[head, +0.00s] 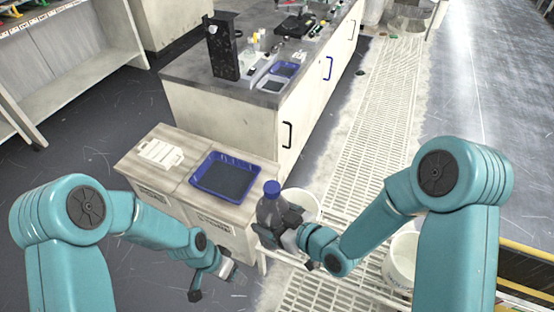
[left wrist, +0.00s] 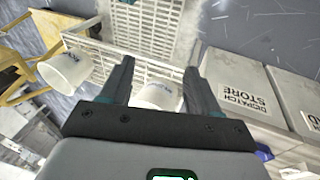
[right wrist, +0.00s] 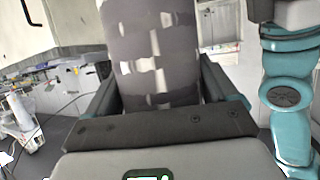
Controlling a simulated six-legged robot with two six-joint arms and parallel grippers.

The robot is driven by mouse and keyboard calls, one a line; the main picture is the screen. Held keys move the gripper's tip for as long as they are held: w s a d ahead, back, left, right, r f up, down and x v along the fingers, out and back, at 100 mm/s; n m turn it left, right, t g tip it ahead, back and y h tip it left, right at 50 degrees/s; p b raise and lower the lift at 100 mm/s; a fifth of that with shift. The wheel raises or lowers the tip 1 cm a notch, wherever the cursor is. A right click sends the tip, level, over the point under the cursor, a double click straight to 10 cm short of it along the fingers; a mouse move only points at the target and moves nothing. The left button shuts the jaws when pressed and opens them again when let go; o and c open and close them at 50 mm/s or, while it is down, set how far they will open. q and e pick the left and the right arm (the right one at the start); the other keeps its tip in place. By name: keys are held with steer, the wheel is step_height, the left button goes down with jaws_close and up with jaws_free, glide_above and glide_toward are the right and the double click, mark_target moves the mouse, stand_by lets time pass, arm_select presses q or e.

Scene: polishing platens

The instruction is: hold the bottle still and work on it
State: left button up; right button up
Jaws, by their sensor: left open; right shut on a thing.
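The bottle (head: 268,212) is grey with a blue cap (head: 271,187) and stands roughly upright in the head view, in front of the boxes' right corner. My right gripper (head: 280,229) is shut on its body. In the right wrist view the grey bottle (right wrist: 152,45) fills the space between the fingers; its cap is not seen there. My left gripper (head: 216,284) is open and empty, lower and to the left of the bottle. In the left wrist view its two fingers (left wrist: 160,80) are spread, with no bottle between them.
Pale boxes (head: 135,168) carry a blue tray (head: 225,190) and a white rack (head: 161,153); one is labelled DISPATCH STORE (left wrist: 243,97). White buckets (head: 402,258) stand on the right and behind the bottle (head: 302,203). A cluttered counter (head: 190,78) is behind. Grated floor (head: 370,130) runs right.

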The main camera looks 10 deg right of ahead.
arm_select(q)
steer(key=w+d+r+m+y, duration=0.1)
steer(key=w+d+r+m, duration=0.2)
steer(key=w+r+m, duration=0.4)
step_height(320, 180, up, 30)
steer(key=m+y, duration=0.3)
steer(key=m, duration=1.2)
glide_above(276, 184)
steer(key=shift+s+a+r+t, duration=0.1)
steer(key=shift+r+t, duration=0.1)
steer(key=shift+t, duration=0.1)
step_height(276, 184, down, 8)
steer(key=shift+r, duration=0.1)
steer(key=c, duration=1.1)
